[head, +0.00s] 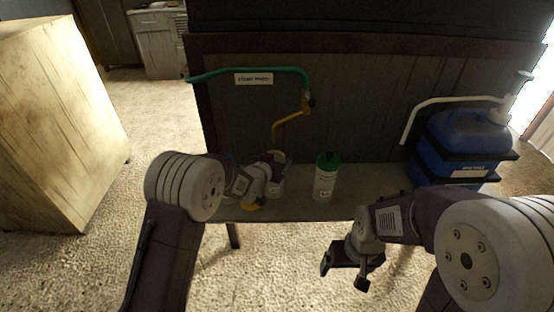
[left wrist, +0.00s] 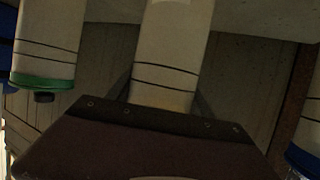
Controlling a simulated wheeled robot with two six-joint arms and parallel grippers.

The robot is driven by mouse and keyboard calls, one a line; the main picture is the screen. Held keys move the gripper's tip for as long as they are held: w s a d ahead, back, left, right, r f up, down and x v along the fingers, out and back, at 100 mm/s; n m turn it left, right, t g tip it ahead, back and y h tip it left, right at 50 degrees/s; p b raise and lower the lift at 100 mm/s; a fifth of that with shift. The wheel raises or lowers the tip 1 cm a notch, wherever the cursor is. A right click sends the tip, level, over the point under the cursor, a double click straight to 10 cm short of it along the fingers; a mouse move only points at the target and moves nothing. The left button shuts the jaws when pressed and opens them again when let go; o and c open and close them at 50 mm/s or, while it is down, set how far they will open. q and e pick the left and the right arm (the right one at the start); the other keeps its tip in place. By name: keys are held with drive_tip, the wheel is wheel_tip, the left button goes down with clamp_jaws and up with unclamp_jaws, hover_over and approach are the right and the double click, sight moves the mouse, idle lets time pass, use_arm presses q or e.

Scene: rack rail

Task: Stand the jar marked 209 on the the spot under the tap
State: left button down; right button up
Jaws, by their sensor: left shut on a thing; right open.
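My left gripper (head: 275,160) is shut on a pale jar (head: 276,186) at the bench shelf, under the yellow tap spout (head: 289,122). In the left wrist view this jar (left wrist: 168,55) stands between the fingers, with dark rings round it. Its number cannot be read, and the gripper hides its top. I cannot tell whether its base touches the shelf. The spot under the tap cannot be made out. A green-lidded jar (head: 325,180) stands upright to the right; it also shows in the left wrist view (left wrist: 48,45). My right gripper (head: 347,272) is open and empty, in front of the shelf.
A blue-lidded jar (left wrist: 308,125) shows at the right edge of the left wrist view. A blue canister (head: 455,140) with a white hose stands at the shelf's right. A green pipe (head: 240,71) runs to the tap. A wooden cabinet (head: 60,120) stands at left.

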use_arm(q)
drive_tip(key=shift+c, duration=1.5)
unclamp_jaws()
drive_tip(key=v, duration=0.9)
drive_tip(key=shift+p, duration=0.45)
drive_tip(key=shift+s+a+f, duration=0.1)
